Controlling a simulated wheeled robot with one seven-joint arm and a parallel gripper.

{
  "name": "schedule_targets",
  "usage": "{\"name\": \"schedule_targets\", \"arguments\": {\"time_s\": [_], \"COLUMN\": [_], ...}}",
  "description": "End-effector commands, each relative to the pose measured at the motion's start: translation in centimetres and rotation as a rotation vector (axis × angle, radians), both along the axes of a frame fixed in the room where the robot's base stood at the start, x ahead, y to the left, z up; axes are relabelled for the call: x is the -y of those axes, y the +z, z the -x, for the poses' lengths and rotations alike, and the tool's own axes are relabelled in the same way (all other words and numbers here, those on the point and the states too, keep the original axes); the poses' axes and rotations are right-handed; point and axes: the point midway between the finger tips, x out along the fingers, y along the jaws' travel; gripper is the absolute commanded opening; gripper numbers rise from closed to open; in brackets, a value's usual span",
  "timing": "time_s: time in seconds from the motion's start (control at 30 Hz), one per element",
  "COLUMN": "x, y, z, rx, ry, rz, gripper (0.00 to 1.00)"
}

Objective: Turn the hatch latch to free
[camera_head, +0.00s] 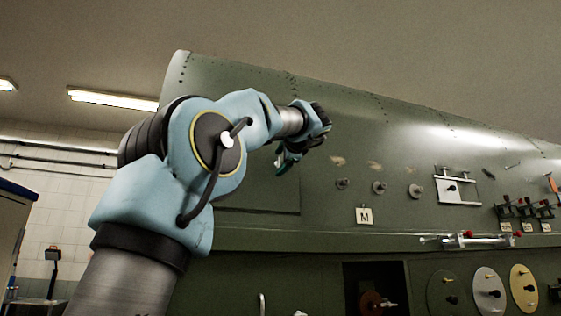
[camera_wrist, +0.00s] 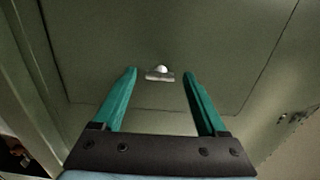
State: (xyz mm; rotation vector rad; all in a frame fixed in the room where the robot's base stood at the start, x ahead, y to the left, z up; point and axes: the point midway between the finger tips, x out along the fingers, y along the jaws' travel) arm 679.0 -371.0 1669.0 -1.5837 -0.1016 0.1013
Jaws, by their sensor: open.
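The hatch latch (camera_wrist: 160,74) shows in the wrist view as a small pale handle with a rounded knob, set on the green hatch panel (camera_wrist: 100,38). My gripper (camera_wrist: 161,72) is open, with its two teal fingers apart. The latch lies between and just beyond the fingertips in the picture, and I see no contact. The latch is hidden behind my arm in the head view.
The fuselage (camera_head: 400,140) fills the right side. Several knobs (camera_head: 379,187), an "M" tag (camera_head: 364,215), a framed handle (camera_head: 458,187) and round discs (camera_head: 488,290) sit to the right of my arm. A dark opening (camera_head: 353,285) is below.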

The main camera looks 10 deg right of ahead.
Motion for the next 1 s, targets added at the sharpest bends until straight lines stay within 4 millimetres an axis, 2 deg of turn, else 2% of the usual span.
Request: {"name": "schedule_targets", "arguments": {"time_s": [0.17, 0.27, 0.7, 0.83, 1.0], "x": [0.0, 0.2, 1.2, 1.4, 1.4], "y": [0.0, -0.1, -0.2, -0.1, 0.0], "z": [0.2, 1.1, 9.0, 10.3, 10.8], "rx": [0.001, 0.002, 0.001, 0.001, 0.000], "ry": [-0.001, -0.003, -0.004, -0.002, -0.001], "rz": [0.000, 0.001, 0.001, 0.000, 0.000], "gripper": [0.75, 0.75, 0.75, 0.75, 0.75]}}
